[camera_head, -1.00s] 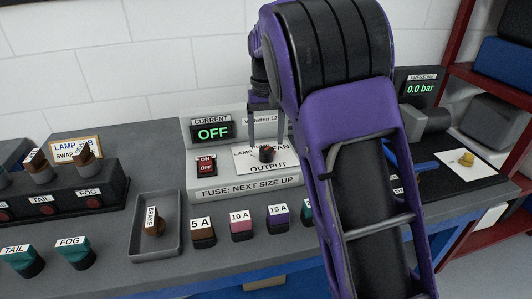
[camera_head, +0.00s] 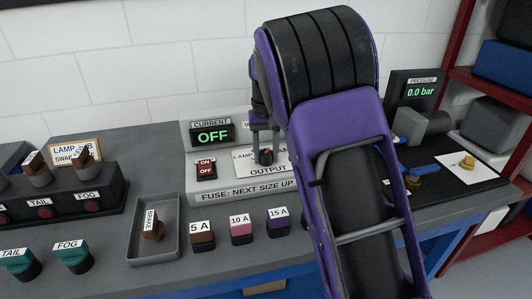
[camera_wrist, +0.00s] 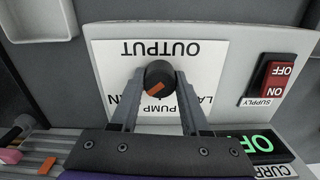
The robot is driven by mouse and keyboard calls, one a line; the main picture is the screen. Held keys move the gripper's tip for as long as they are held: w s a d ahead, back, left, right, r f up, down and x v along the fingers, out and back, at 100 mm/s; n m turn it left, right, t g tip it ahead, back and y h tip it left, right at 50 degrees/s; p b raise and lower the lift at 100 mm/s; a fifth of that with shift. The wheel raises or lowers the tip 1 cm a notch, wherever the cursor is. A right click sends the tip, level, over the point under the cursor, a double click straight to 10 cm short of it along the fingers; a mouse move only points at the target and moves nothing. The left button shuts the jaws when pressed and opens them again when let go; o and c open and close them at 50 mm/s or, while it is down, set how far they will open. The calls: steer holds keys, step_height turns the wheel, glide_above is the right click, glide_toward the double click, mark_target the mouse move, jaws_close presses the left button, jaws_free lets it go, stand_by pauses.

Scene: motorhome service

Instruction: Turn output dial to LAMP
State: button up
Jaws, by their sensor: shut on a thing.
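The output dial (camera_head: 266,156) is a black knob on a white OUTPUT plate (camera_head: 245,161), on the front of a grey panel. In the wrist view the dial (camera_wrist: 159,70) carries a slanted orange mark, and the plate (camera_wrist: 110,60) appears upside down. PUMP shows there, with the other labels partly hidden by the fingers; I cannot tell which label the mark points at. My gripper (camera_head: 265,152) has come down over the dial. Its two fingers, also seen in the wrist view (camera_wrist: 159,82), are shut on the dial, one on each side.
The CURRENT display (camera_head: 212,137) reads OFF, above a red supply switch (camera_head: 206,169). Fuses labelled 5 A (camera_head: 201,235), 10 A (camera_head: 241,231) and 15 A (camera_head: 278,222) stand in front. A tray (camera_head: 172,252) holds a BRAKE piece (camera_head: 153,226).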

jaws_close()
steer(key=shift+r, duration=0.1)
steer(key=n+p, duration=0.2)
steer(key=n, duration=0.2)
steer(key=shift+r+n, duration=0.1)
steer(key=shift+n, duration=0.2)
steer(key=n+p, duration=0.2)
steer(key=n, duration=0.3)
steer(key=n+p, duration=0.1)
steer(key=n, duration=0.9)
steer(key=shift+p, duration=0.35)
steer(key=shift+n, duration=0.3)
